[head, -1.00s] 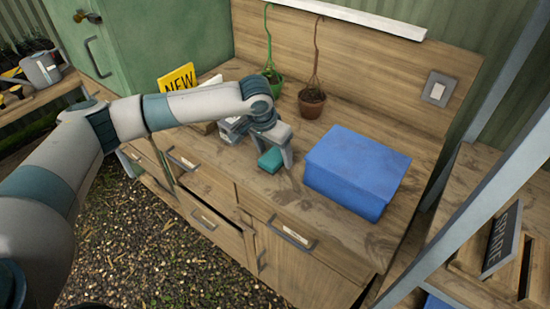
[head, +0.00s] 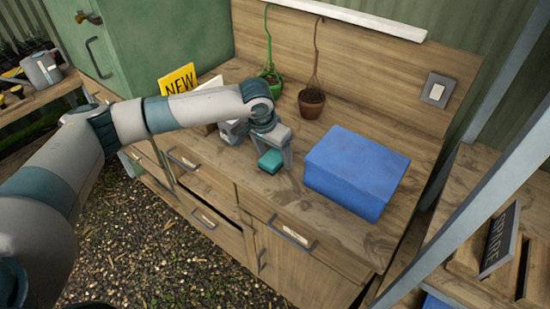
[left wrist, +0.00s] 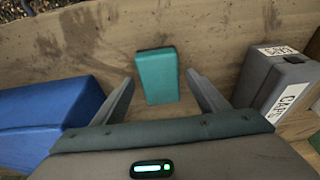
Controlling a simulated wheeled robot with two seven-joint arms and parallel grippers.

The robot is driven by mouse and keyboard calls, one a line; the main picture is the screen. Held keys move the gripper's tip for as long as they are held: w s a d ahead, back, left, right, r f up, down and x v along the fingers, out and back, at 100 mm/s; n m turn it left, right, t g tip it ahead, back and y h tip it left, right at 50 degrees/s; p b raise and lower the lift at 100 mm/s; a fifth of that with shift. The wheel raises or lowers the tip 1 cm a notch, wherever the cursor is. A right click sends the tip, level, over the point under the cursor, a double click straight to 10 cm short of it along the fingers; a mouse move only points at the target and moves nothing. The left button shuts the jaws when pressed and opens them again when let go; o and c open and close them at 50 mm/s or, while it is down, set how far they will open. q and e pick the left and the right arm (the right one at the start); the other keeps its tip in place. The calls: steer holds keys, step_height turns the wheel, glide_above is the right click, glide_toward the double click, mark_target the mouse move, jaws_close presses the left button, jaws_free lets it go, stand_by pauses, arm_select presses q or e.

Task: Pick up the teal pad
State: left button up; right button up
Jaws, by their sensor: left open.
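The teal pad (head: 271,161) is a small block on the wooden bench top, left of the blue box. In the left wrist view the teal pad (left wrist: 157,76) lies between and slightly beyond the fingertips. My left gripper (head: 273,152) is open just above and around the pad, and it also shows in the left wrist view (left wrist: 160,84) with a gap on either side of the pad. Whether the fingers touch the pad cannot be told. My right gripper is not in view.
A blue box (head: 356,172) stands close on the right. A grey labelled case (left wrist: 277,80) stands on the other side. The bench front edge is near.

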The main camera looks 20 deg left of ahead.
arm_select(q)
steer(key=shift+f, duration=0.1)
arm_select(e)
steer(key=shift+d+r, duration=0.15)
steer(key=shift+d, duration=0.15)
arm_select(q)
steer(key=c, duration=1.2)
steer(key=shift+o, duration=0.2)
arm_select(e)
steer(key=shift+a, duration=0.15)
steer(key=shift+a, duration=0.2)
